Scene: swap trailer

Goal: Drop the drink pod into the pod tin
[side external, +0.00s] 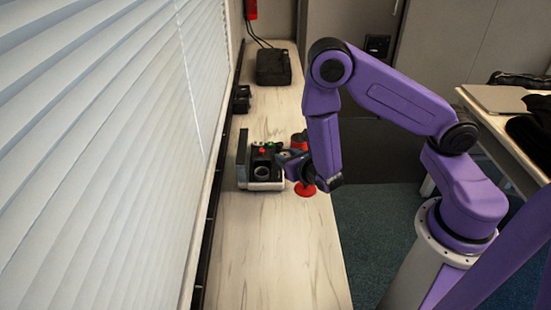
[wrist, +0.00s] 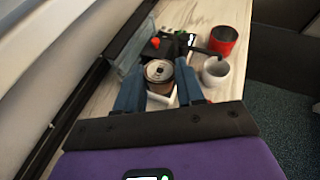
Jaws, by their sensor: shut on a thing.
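My gripper (wrist: 160,84) is shut on a round, brownish thing with a metallic top, which I take to be the drink pod (wrist: 159,71). It sits between the two blue fingers in the wrist view. It appears over or in a white-edged tray (side external: 265,186); I cannot tell whether it touches it. In the side external view my gripper (side external: 285,158) reaches left to the tray's right side, and the grip is hard to see. A red tin (wrist: 223,40) with a dark inside, perhaps the pod tin, stands beyond and to the right; it also shows in the side view (side external: 298,140).
A white cup (wrist: 216,73) stands right of my fingers. Dark items with a red knob (wrist: 155,42) are beyond the pod. A red round dish (side external: 305,189) lies below my gripper. Blinds (side external: 110,110) line the left. The near counter (side external: 275,255) is clear.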

